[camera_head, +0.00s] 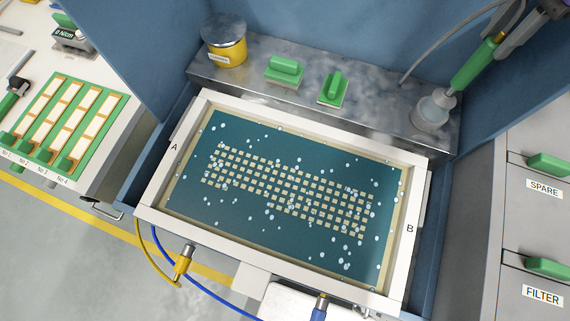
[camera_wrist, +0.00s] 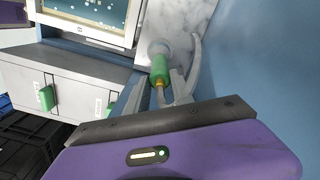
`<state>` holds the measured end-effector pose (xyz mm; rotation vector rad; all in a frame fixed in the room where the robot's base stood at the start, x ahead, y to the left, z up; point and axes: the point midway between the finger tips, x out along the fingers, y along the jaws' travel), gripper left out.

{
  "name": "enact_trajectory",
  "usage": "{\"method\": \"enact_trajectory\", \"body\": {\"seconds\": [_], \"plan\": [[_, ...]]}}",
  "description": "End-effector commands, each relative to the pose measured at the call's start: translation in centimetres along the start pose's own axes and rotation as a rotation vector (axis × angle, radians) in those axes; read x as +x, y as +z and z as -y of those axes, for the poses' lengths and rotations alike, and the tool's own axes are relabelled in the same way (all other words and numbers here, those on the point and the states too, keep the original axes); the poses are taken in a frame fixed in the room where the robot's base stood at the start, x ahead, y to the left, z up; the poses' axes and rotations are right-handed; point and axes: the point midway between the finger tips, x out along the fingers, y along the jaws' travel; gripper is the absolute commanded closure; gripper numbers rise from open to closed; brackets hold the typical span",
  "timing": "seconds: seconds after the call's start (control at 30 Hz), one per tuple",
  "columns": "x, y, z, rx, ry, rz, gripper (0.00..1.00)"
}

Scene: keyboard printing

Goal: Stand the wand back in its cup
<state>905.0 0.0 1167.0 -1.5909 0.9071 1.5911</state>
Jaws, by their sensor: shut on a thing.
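The wand (camera_head: 475,65) has a green handle and slants at the upper right in the head view. My gripper (camera_head: 500,37) is shut on its upper end, with a hose trailing from there. The wand's lower end overlaps the mouth of the clear cup (camera_head: 433,113) on the metal ledge; I cannot tell how deep it reaches inside. In the wrist view the green wand (camera_wrist: 159,72) lies between my grey fingers (camera_wrist: 162,90) and points away toward the cup (camera_wrist: 160,47). The wand is tilted, not upright, in the head view.
A white-framed screen tray (camera_head: 418,215) with a wet teal sheet sits in front of the ledge (camera_head: 345,115). Green blocks (camera_head: 285,70) and a yellow jar (camera_head: 224,45) stand on the ledge. Blue walls (camera_head: 370,45) close the back and right. Grey drawers (camera_head: 535,215) are at right.

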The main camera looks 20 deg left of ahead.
Motion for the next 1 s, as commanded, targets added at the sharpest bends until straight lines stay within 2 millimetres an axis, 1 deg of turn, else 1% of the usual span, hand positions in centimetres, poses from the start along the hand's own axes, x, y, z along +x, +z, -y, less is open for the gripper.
{"method": "enact_trajectory", "body": {"seconds": [0.37,1.0], "plan": [[0.2,0.0,0.0,0.000,0.000,0.000,1.00],[1.9,0.0,0.0,0.000,0.000,0.000,1.00]]}}
